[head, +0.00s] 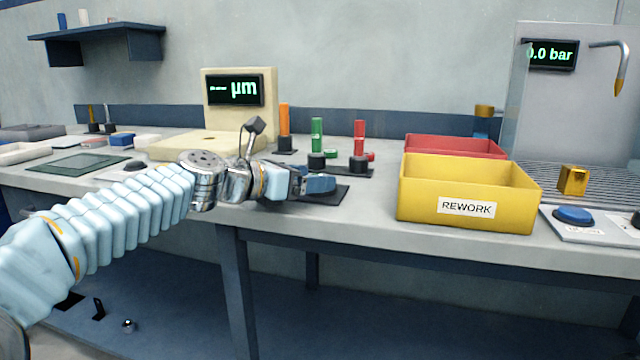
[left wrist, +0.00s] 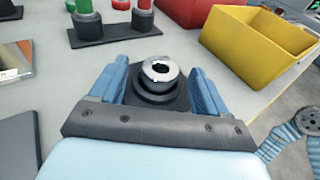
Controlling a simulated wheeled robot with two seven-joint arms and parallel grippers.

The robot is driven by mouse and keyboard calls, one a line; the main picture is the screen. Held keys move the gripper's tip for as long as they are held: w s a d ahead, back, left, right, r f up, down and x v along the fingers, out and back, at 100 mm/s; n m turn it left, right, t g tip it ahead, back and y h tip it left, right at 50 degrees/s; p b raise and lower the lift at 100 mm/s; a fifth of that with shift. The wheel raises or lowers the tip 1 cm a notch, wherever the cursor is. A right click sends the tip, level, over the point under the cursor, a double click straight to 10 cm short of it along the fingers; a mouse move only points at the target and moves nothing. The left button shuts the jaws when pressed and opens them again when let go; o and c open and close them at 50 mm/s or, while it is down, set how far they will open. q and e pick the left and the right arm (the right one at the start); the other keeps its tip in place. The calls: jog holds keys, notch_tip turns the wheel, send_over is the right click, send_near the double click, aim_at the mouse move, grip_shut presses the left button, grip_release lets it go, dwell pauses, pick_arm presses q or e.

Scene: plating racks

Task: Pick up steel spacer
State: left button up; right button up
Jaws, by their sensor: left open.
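A silvery steel spacer (left wrist: 161,69), a ring with a dark centre hole, sits on a round black base on a dark square plate in the left wrist view. My left gripper (left wrist: 158,78) is open, its two blue fingers on either side of the spacer and its base, with a gap showing on each side. In the head view my left gripper (head: 318,184) reaches over the dark plate near the table's front edge and hides the spacer.
A yellow REWORK bin (head: 467,192) and a red bin (head: 455,147) stand to the right. A cream gauge (head: 238,100) stands behind the arm.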

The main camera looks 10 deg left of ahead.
pick_arm(q)
jog(key=shift+w+d, duration=0.4)
jog(key=shift+w, duration=0.1)
jog(key=c, duration=1.3)
